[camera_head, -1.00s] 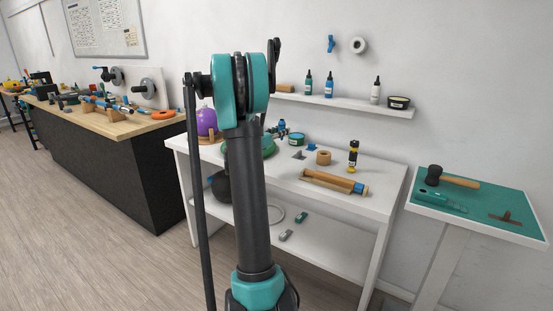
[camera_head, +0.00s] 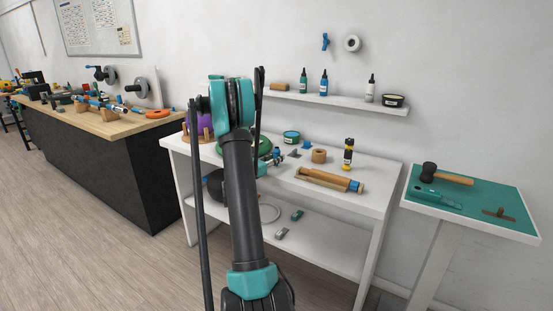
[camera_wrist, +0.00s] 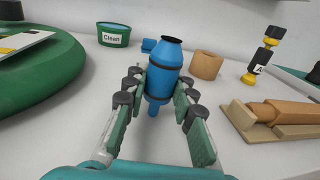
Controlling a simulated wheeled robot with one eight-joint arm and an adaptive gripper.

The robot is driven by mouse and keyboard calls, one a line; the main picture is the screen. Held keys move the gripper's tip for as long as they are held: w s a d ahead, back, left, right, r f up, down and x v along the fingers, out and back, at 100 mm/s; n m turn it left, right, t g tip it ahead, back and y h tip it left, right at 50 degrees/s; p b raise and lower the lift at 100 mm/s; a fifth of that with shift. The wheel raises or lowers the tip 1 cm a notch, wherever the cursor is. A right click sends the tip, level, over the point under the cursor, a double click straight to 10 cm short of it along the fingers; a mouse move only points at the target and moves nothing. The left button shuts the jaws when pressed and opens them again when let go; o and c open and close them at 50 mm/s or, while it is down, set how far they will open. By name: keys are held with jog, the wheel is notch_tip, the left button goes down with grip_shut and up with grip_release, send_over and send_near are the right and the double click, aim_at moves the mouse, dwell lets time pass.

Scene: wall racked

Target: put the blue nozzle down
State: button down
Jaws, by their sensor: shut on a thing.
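In the head view my gripper (camera_head: 271,161) is over the white table (camera_head: 372,196), largely behind my arm, and the nozzle shows only as a small blue patch. I cannot tell whether the nozzle's lower end touches the tabletop.
Near the gripper are a green tin (camera_wrist: 113,36), a small blue piece (camera_wrist: 149,45), a tan ring (camera_wrist: 206,65), a yellow-black bottle (camera_wrist: 262,56), a wooden tool (camera_wrist: 272,118) and a green round base (camera_wrist: 40,78). Bare white tabletop shows between them. A shelf (camera_head: 335,101) hangs above.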

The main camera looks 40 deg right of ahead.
jog(key=shift+f, duration=0.1)
jog(key=c, duration=1.3)
grip_release()
jog(key=shift+o, duration=0.2)
